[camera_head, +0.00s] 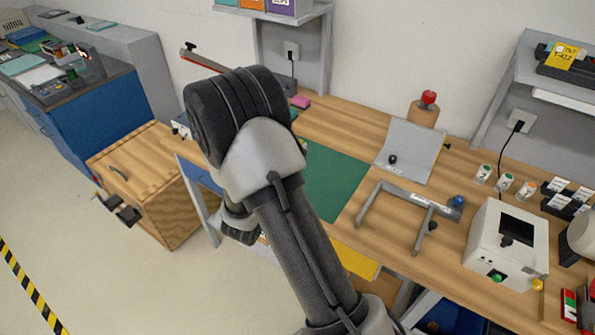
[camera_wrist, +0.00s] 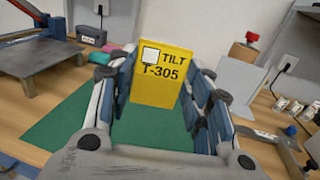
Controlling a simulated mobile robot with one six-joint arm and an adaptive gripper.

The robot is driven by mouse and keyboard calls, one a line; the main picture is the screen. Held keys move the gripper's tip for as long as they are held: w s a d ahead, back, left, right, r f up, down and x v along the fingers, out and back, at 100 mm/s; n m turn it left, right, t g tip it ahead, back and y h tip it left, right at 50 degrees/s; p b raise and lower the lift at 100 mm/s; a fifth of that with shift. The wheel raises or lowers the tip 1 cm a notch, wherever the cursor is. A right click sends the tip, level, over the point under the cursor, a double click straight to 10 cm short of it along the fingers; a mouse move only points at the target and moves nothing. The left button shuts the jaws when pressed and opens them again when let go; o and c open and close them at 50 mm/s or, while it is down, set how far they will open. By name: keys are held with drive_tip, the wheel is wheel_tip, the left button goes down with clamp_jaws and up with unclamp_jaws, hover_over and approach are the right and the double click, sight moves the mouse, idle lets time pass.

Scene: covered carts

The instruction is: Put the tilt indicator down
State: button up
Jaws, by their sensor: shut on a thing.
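A yellow tilt indicator (camera_wrist: 163,88) marked "TILT T-305" with a white square shows in the wrist view. My gripper (camera_wrist: 165,72) is shut on it, with its fingers at the left and right edges. The indicator stands upright in the grip, with a green mat (camera_wrist: 68,125) below and beyond it; I cannot tell whether it touches anything below. In the head view my own arm hides the gripper and this indicator, and part of the green mat (camera_head: 334,188). Another yellow tag, marked "TILT" (camera_head: 563,55), lies on a dark holder at the upper right.
On the bench right of the mat are a grey angled plate (camera_head: 410,150), a grey frame (camera_head: 392,203) and a white box (camera_head: 507,245). A red-topped wooden post (camera_head: 424,112) stands behind. A wooden cabinet (camera_head: 150,190) is at left. The visible mat is clear.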

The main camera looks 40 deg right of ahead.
drive_tip(key=s+d+r+m+g+h, duration=0.1)
drive_tip(key=d+r+m+g+h, duration=0.15)
drive_tip(key=d, duration=0.75)
drive_tip(key=shift+g+y, duration=0.25)
drive_tip(key=shift+y, duration=0.2)
wheel_tip(320, 180, down, 19)
drive_tip(key=b, duration=0.6)
drive_tip(key=shift+s+d, duration=0.15)
drive_tip(key=shift+f, duration=0.1)
drive_tip(key=shift+f, duration=0.15)
drive_tip(key=o, duration=0.8)
drive_tip(key=shift+o, duration=0.2)
